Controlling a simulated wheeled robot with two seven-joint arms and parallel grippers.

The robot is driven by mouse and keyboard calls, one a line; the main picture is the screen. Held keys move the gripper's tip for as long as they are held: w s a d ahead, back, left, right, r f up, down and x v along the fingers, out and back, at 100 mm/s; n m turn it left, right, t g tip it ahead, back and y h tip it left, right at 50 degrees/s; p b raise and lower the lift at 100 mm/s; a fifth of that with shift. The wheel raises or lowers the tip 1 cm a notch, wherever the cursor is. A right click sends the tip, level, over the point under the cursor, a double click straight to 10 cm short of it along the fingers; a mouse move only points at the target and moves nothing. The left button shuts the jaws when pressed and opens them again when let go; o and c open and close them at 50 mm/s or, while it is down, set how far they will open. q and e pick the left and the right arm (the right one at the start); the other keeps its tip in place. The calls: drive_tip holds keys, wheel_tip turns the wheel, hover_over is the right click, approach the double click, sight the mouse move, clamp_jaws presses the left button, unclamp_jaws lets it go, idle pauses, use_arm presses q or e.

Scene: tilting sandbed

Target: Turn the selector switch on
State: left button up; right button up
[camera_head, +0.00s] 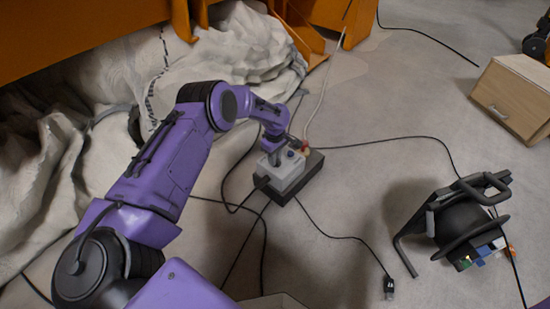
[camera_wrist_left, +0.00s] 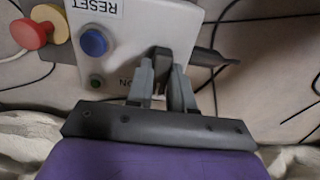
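The selector switch (camera_wrist_left: 161,55) is a black knob on the white face of a control box (camera_wrist_left: 130,25), near an upside-down "ON" label. In the head view the control box (camera_head: 285,172) sits on a dark base on the floor. My left gripper (camera_wrist_left: 163,72) reaches down onto the box, with its two grey fingers close together on either side of the knob. They appear to be shut on it and partly hide it. In the head view the left gripper (camera_head: 273,158) covers the switch. My right gripper is not in view.
The box face also has a blue button (camera_wrist_left: 94,43) and a green button (camera_wrist_left: 96,82); a red mushroom button (camera_wrist_left: 28,33) is beside them. Black cables run over the floor around the box. A black object (camera_head: 460,220) stands at the right, a wooden box (camera_head: 515,95) behind it.

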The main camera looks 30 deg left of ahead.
use_arm(q)
clamp_jaws()
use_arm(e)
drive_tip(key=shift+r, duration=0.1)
use_arm(q)
drive_tip(key=shift+r+m+p, duration=0.1)
drive_tip(key=shift+m+p, duration=0.4)
drive_tip(key=shift+m, duration=0.5)
drive_tip(key=m, duration=0.2)
drive_tip(key=shift+m+p, duration=0.3)
drive_tip(key=m, duration=0.3)
drive_tip(key=shift+m, duration=2.2)
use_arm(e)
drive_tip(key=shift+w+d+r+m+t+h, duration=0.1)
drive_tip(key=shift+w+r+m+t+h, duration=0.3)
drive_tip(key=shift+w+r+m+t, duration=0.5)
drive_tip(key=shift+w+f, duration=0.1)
